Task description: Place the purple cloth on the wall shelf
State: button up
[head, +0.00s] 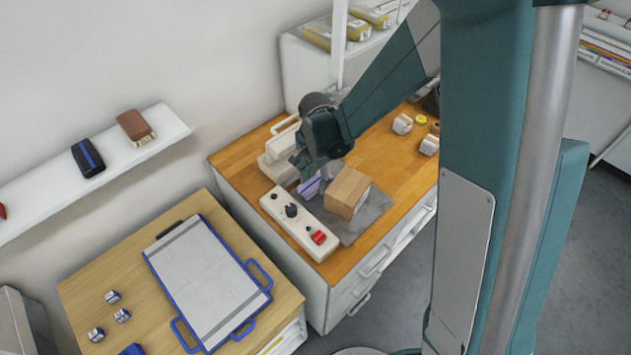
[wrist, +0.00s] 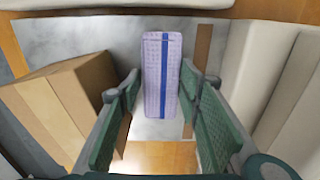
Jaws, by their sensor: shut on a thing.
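The purple cloth (wrist: 154,75) is a folded pale purple bundle with a blue stripe, upright between my fingers in the wrist view. In the head view a small part of the cloth (head: 310,187) shows below my gripper (head: 314,176), over the wooden counter. My gripper (wrist: 160,80) is shut on the cloth, with a green pad on each side of it. The white wall shelf (head: 165,133) is at the left of the head view, well away from my gripper. It holds a dark item with a blue stripe (head: 88,158) and a brown brush (head: 135,127).
A cardboard box (head: 347,192) stands close to the right of my gripper on a grey mat (head: 365,222). A white control box (head: 300,224) with a red switch is in front. White containers (head: 279,152) are behind. A blue-handled tray (head: 205,280) lies on the lower table.

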aim_at(316, 182)
jog(key=shift+f, duration=0.35)
jog(key=o, duration=0.6)
jog(key=shift+r, duration=0.25)
jog(key=shift+r, duration=5.95)
